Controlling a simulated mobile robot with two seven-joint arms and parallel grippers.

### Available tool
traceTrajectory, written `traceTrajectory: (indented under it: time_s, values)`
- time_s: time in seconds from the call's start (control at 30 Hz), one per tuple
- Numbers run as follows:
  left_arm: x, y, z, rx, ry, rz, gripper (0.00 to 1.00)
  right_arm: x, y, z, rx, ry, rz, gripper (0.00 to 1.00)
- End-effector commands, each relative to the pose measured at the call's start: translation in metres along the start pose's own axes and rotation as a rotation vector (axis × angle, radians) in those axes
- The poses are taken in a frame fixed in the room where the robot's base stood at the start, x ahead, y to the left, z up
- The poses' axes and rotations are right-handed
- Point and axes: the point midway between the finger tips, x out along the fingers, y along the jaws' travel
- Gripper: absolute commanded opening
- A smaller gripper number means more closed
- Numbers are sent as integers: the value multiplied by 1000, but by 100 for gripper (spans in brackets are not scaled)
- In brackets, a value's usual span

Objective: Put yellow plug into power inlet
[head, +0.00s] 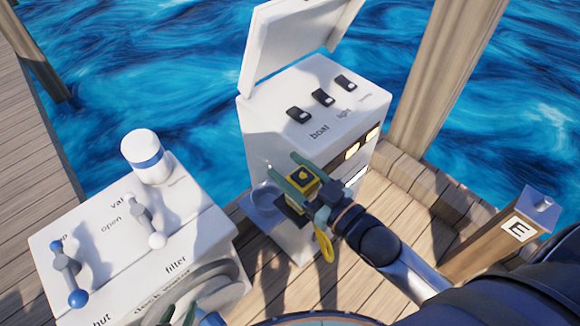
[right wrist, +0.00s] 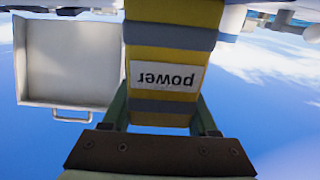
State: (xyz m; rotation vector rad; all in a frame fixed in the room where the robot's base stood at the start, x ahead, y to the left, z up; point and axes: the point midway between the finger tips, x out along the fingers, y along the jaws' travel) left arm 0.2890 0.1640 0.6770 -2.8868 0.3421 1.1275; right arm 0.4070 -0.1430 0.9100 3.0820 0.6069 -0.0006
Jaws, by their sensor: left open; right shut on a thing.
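The yellow plug (head: 302,178) is between the fingers of my right gripper (head: 305,175), beside the white pedestal's near face. In the right wrist view the plug (right wrist: 170,50) has yellow and grey bands and an upside-down "power" label, with a finger on each side. Whether the plug touches anything ahead is hidden. My left gripper (head: 180,316) is open and empty at the bottom edge, over the filter box.
The white pedestal (head: 262,125) has a raised lid (head: 300,40) and several black switches on top. A white box (head: 90,225) with levers stands at left. A yellow cable loop (head: 325,246) hangs below my right gripper. A wooden post (head: 500,235) marked E stands at right.

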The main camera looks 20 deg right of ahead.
Motion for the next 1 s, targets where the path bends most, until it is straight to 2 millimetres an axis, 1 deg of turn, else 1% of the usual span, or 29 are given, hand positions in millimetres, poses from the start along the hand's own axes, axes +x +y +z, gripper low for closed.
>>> traceTrajectory:
  time_s: [0.03, 0.17, 1.0]
  values:
    - [-4, -2, 0, -1, -6, -6, 50, 0, 0, -7, 0, 4, 0, 0]
    - [-8, -6, -2, -3, -3, -15, 50, 0, 0, -13, 0, 4, 0, 0]
    - [-36, -1, -34, -4, -3, -10, 50, 0, 0, -50, 0, 4, 0, 0]
